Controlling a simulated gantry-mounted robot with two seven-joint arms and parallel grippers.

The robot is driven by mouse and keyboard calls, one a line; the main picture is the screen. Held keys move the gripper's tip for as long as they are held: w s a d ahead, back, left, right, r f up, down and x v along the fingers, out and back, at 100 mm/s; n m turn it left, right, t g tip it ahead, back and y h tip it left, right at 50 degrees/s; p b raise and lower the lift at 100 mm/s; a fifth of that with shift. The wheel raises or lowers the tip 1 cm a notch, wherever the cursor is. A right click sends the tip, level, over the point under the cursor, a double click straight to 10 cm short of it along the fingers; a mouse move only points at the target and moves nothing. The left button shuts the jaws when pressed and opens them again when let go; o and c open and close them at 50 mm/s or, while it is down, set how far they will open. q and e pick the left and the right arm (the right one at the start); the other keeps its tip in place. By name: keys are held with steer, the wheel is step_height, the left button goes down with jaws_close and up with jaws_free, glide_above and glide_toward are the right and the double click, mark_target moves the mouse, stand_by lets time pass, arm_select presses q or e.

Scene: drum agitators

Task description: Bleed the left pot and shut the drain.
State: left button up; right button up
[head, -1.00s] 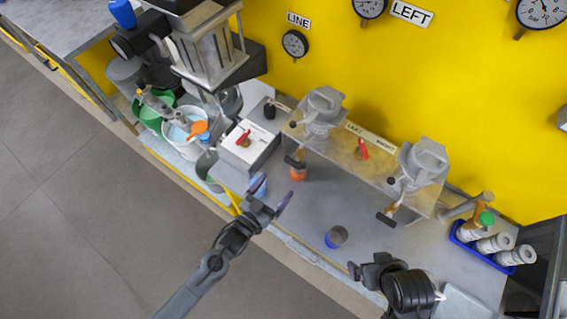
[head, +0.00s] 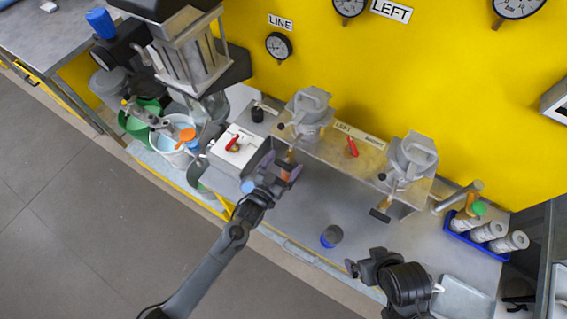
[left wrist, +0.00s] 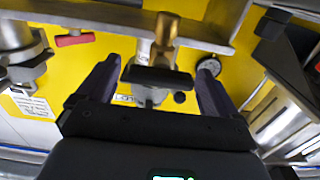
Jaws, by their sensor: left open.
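The left pot (head: 312,108), a grey lidded vessel, sits on the metal shelf below the LINE gauge. Its drain shows in the left wrist view as a brass valve (left wrist: 165,38) with a black bar handle (left wrist: 157,76). My left gripper (head: 277,170) is open in front of this drain; the left wrist view shows its dark purple fingers (left wrist: 158,82) on either side of the handle, not closed on it.
The right pot (head: 411,160) is farther right. A red-handled valve (head: 352,147) sits between the pots. A dark cup with a blue base (head: 331,236) stands on the bench. A blue tray (head: 464,236) holds white canisters. A white box (head: 235,148) stands left.

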arm_select(q)
steer(key=c, duration=1)
steer(key=shift+n, duration=0.3)
steer(key=n, duration=0.3)
steer(key=shift+w, duration=0.1)
steer(key=shift+a+n+p, duration=0.1)
steer(key=shift+n+p, duration=0.25)
steer(key=shift+n, duration=1.25)
steer(key=o, duration=1)
